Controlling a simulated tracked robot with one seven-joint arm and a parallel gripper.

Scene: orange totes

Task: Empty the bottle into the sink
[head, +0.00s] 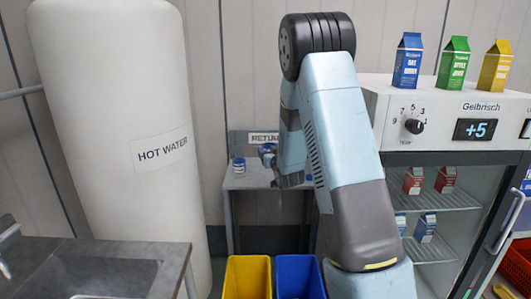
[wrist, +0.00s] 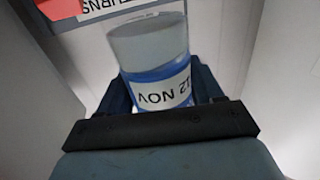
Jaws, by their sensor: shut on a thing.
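The bottle (wrist: 155,55) fills the middle of the wrist view, with a pale grey end and a blue and white label reading "12 NOV", upside down in that view. My gripper (wrist: 162,92) is shut on it, one finger on each side. In the head view my gripper (head: 268,155) is over the small grey table at the back; the held bottle cannot be made out clearly there. The sink (head: 85,278) is at the lower left of the head view, a dark basin in a grey counter, well apart from my gripper.
A small blue and white container (head: 238,165) stands on the small table (head: 240,181), under a "RETURNS" sign (head: 262,137). A hot water tank (head: 110,90) stands between table and sink. Yellow (head: 247,278) and blue (head: 299,277) bins are in front. A fridge (head: 440,125) with cartons is right.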

